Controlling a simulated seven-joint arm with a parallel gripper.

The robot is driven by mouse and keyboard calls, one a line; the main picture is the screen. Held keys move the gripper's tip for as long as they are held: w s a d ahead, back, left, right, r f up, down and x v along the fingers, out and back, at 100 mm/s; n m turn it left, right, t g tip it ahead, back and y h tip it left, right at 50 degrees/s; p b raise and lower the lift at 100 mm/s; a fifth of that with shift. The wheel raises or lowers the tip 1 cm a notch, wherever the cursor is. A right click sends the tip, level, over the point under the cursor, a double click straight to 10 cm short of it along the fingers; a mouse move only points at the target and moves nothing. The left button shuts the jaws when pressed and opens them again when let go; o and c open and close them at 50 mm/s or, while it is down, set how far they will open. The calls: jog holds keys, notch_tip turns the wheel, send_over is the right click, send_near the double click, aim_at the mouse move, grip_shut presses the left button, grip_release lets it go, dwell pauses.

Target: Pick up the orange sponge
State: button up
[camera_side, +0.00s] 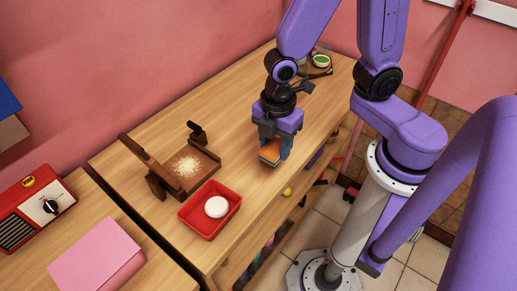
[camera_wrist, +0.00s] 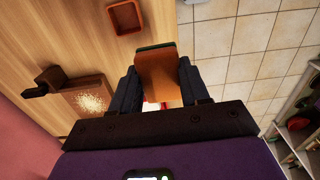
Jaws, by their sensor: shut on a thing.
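The orange sponge (camera_side: 270,151) has a green layer on its lower side in the side view. It is between the fingers of my gripper (camera_side: 275,150), near the front edge of the wooden table (camera_side: 250,100). My gripper is shut on it. In the wrist view the sponge (camera_wrist: 158,75) sits between the two dark fingertips of my gripper (camera_wrist: 158,85), with its dark green edge at the far end. I cannot tell whether the sponge touches the table top or is held just above it.
A red tray (camera_side: 190,219) with a white round thing (camera_side: 216,207) stands left of my gripper. Behind it is a brown wooden box (camera_side: 212,166) with pale crumbs. A green-topped round item (camera_side: 320,61) is at the far end. The table between is clear.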

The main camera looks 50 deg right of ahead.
jog(key=s+d+r, duration=0.3)
jog(key=s, duration=0.3)
dwell(0.3)
jog(key=shift+s, duration=0.15)
